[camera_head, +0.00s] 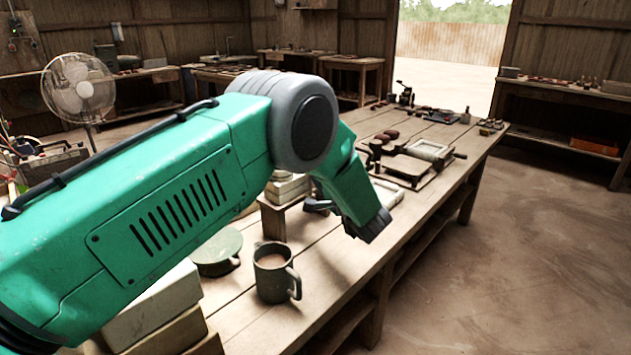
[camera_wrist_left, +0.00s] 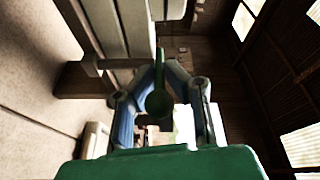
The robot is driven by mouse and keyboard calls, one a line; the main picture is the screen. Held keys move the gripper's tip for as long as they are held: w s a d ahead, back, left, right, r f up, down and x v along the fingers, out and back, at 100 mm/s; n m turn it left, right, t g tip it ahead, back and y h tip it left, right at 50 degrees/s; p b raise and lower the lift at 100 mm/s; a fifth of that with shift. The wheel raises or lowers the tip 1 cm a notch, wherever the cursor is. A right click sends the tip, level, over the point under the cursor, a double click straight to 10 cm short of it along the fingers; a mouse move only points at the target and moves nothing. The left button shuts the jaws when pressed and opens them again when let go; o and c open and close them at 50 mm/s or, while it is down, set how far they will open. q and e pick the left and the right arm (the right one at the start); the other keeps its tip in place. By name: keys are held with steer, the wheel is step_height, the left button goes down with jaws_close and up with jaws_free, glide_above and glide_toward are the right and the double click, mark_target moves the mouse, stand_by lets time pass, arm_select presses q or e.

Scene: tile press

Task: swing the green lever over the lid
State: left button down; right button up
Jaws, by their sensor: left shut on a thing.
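A green lever (camera_wrist_left: 158,103) with a round knob shows in the middle of the wrist view, its thin end pointing up the picture. My left gripper (camera_wrist_left: 160,76) is shut on it, with one finger on each side. In the head view my green left arm comes in from the left and reaches over the table, hiding the lever. A tile press (camera_head: 408,168) with a pale frame stands on the table beyond the arm. I cannot tell which part is the lid. My right gripper is in neither view.
The long wooden table (camera_head: 330,270) holds a mug (camera_head: 274,274) and a round green dish (camera_head: 217,250) near the arm. Pale blocks (camera_head: 160,300) are stacked at the near left. Small tools lie at the far end. The floor right of the table is clear.

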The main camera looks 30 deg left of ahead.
arm_select(q)
steer(key=shift+w+d+f+n+g+y+b, duration=0.15)
steer(key=shift+n+g+y+b, duration=0.2)
steer(key=shift+n+g+b, duration=0.45)
steer(key=shift+w+a+f+n+g+y+b, duration=0.15)
steer(key=shift+n+g+y+b, duration=0.2)
steer(key=shift+g, duration=0.8)
steer(key=shift+w+d+f+n+g+y+b, duration=0.15)
steer(key=shift+n+g+y+b, duration=0.4)
steer(key=shift+g, duration=0.4)
steer(key=shift+s, duration=0.1)
steer(key=c, duration=1.8)
jaws_free()
steer(key=shift+o, duration=0.8)
steer(key=shift+r, duration=0.2)
